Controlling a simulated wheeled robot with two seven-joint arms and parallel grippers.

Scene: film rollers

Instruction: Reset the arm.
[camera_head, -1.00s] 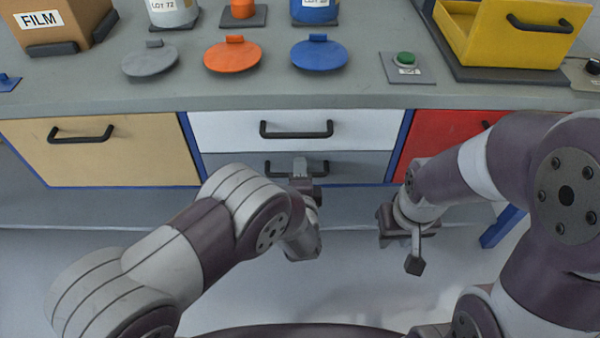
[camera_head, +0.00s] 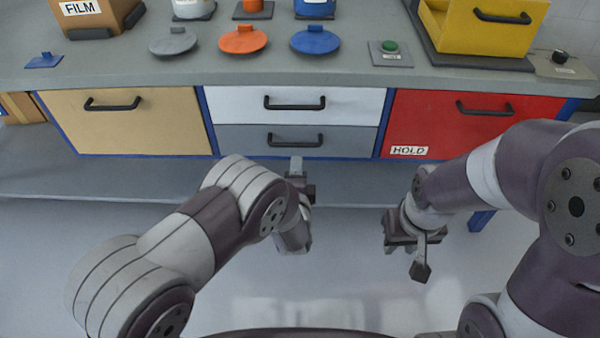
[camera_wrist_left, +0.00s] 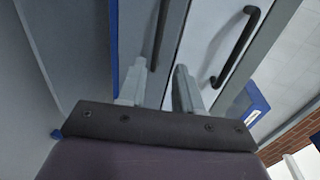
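My left arm reaches in from the left in the head view, with its gripper (camera_head: 297,168) just in front of the lower grey drawer (camera_head: 240,140). In the left wrist view, the two fingers of the left gripper (camera_wrist_left: 158,88) stand apart with nothing between them. The black handle (camera_head: 295,140) of the grey drawer is clear of the fingers. My right arm comes in from the right, its gripper (camera_head: 400,244) hanging low over the floor, apart from the cabinet. Its fingers are small and partly hidden, so I cannot tell their opening.
The counter (camera_head: 330,77) holds grey (camera_head: 173,42), orange (camera_head: 243,40) and blue lids (camera_head: 315,40), a green button (camera_head: 390,47) and a yellow bin (camera_head: 485,35). Beige (camera_head: 125,130), white (camera_head: 230,104) and red (camera_head: 440,120) drawer fronts look closed. The floor (camera_head: 310,290) between my arms is clear.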

